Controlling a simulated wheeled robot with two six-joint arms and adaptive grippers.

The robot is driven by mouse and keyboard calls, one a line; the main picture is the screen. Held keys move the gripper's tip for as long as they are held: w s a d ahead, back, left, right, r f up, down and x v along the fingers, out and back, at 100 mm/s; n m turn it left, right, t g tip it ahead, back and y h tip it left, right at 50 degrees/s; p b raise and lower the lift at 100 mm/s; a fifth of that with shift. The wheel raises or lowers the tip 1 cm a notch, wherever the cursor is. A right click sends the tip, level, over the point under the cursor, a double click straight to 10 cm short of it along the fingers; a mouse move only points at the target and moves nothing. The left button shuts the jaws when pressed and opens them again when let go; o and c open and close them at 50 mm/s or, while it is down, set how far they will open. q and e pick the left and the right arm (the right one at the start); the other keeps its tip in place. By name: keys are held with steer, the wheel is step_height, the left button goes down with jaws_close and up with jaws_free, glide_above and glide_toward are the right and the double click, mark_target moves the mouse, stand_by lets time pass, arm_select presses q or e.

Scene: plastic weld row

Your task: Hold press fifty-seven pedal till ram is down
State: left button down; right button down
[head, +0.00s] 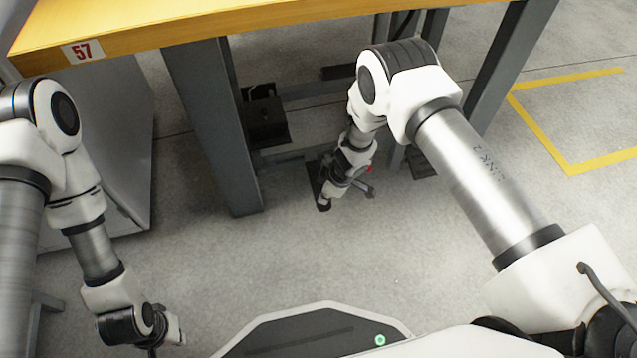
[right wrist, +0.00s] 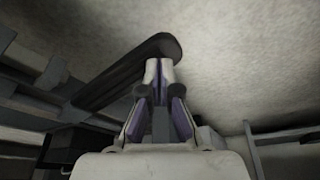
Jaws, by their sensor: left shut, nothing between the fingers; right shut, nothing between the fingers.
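The bench marked 57 (head: 82,52) crosses the top of the head view. My right arm reaches down under its front edge. My right gripper (head: 324,204) is shut and empty, low near the floor. A dark pedal plate (head: 313,172) shows beside it, mostly hidden by my wrist. In the right wrist view my shut fingers (right wrist: 159,68) overlap the end of a dark, rounded bar (right wrist: 108,85), which looks like the pedal; I cannot tell whether they touch. My left gripper (head: 156,345) is shut and empty at the lower left, away from the bench. The ram is not in view.
Grey bench legs (head: 215,130) stand left and right of my right arm. A dark box (head: 267,120) sits under the bench. A grey cabinet (head: 110,140) stands at left. Yellow floor tape (head: 570,168) marks open floor at right.

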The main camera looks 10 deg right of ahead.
mark_target(325, 207)
steer(key=shift+f+b, duration=2.1)
steer(key=shift+f, duration=0.65)
steer(key=shift+r, duration=0.1)
step_height(325, 207, up, 8)
steer(key=p, duration=0.6)
steer(key=shift+p, duration=0.35)
